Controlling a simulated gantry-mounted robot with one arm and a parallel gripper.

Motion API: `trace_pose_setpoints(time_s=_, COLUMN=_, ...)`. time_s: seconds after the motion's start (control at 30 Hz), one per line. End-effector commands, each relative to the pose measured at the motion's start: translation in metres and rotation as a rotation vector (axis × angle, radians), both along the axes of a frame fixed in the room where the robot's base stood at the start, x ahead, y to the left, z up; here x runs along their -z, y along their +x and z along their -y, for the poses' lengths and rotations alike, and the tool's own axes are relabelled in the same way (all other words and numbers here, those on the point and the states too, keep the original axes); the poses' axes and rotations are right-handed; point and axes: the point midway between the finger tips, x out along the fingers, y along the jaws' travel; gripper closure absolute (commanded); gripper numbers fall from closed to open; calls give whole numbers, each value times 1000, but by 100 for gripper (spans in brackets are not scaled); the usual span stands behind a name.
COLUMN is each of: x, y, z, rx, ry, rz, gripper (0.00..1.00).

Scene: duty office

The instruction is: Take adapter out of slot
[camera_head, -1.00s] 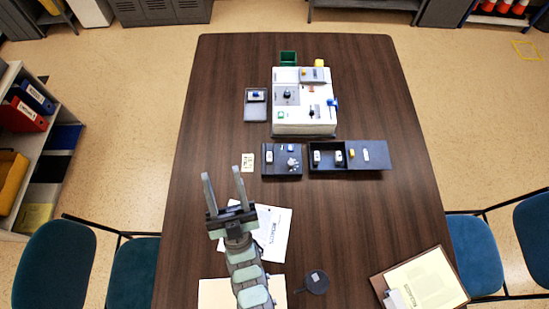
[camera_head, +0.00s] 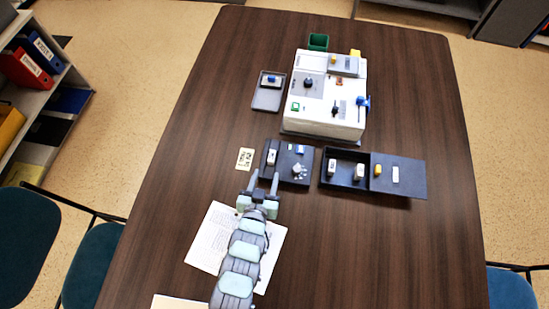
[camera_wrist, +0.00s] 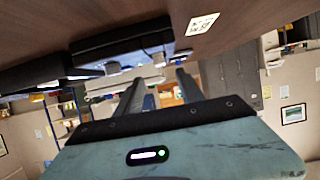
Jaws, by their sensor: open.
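My gripper (camera_head: 264,176) is open and empty, its two fingers pointing at the near-left edge of a dark tray (camera_head: 279,176). In the wrist view the fingers (camera_wrist: 160,86) stand apart with nothing between them. The tray holds a small upright white piece (camera_head: 271,157) at its left, a blue-and-white piece (camera_head: 299,149) and a cluster of small pale parts (camera_head: 299,170). A dark open box (camera_head: 345,154) to its right holds two white upright pieces (camera_head: 359,172). I cannot tell which piece is the adapter or which opening is its slot.
A white machine (camera_head: 330,115) with knobs and a blue side handle (camera_head: 363,104) stands behind the trays. A small grey tray (camera_head: 268,97) and a green bin (camera_head: 318,42) are near it. Paper (camera_head: 212,240) lies under my arm. The table's right side is clear.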

Motion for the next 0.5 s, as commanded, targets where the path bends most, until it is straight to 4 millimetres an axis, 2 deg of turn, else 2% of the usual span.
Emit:
trace_pose_setpoints(time_s=0.1, x=9, y=17, z=3, rx=-1, ry=1, rz=0, gripper=55)
trace_pose_setpoints(time_s=0.37, x=16, y=36, z=9, rx=1, ry=-1, rz=3, gripper=55)
trace_pose_setpoints(time_s=0.5, x=27, y=56, z=13, rx=0, ry=0, rz=0, gripper=55)
